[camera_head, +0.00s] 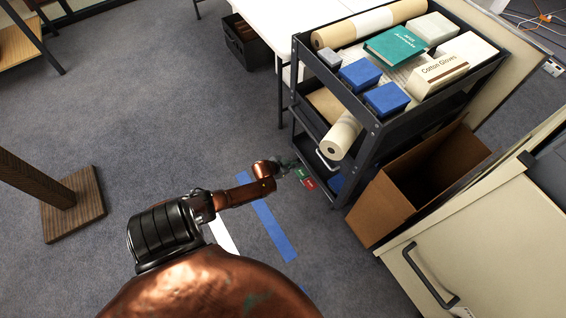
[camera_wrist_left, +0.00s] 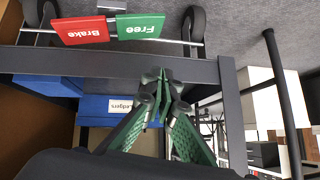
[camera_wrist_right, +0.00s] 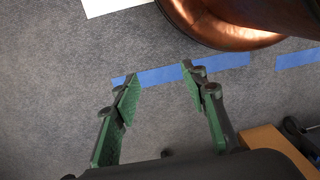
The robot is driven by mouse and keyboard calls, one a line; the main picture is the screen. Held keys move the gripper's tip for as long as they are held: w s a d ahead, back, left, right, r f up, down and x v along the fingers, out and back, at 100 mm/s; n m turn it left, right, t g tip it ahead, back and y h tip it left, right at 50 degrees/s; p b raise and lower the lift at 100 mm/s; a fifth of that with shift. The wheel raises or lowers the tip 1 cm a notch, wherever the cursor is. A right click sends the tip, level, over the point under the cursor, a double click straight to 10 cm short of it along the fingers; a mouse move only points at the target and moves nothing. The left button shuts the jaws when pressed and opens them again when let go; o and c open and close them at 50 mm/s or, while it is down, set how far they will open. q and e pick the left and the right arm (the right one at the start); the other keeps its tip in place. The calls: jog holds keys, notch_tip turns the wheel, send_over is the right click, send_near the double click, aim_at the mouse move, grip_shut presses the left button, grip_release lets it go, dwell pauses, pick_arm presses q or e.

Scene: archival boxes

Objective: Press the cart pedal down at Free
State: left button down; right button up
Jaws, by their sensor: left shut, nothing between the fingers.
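The dark cart (camera_head: 362,138) stands right of centre in the head view. Its pedal has a green Free side (camera_head: 300,174) and a red Brake side (camera_head: 309,184), low at the cart's near end. In the left wrist view the green Free plate (camera_wrist_left: 140,27) and red Brake plate (camera_wrist_left: 82,31) show upside down between two casters. My left gripper (camera_head: 284,168) is shut and empty, close to the green side. In the left wrist view its tips (camera_wrist_left: 161,76) overlap the cart's dark frame bar, apart from the plate in the picture. My right gripper (camera_wrist_right: 160,80) is open and empty above the floor.
A cardboard box (camera_head: 395,205) and a beige cabinet (camera_head: 480,235) stand right of the cart. Blue tape (camera_head: 267,220) marks the carpet.

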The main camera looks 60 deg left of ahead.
pick_arm(q)
jog(key=shift+s+a+r+p, duration=0.2)
jog(key=shift+s+r+p, duration=0.5)
jog(key=shift+s+r, duration=0.25)
jog(key=shift+s+a+r+p, duration=0.2)
jog(key=shift+s+r+p, duration=0.5)
jog(key=shift+s+r, duration=0.25)
pick_arm(e)
notch_tip(320, 180, down, 9)
jog(key=s+d, duration=0.1)
jog(key=shift+d+f, duration=0.15)
jog(key=shift+d, duration=0.1)
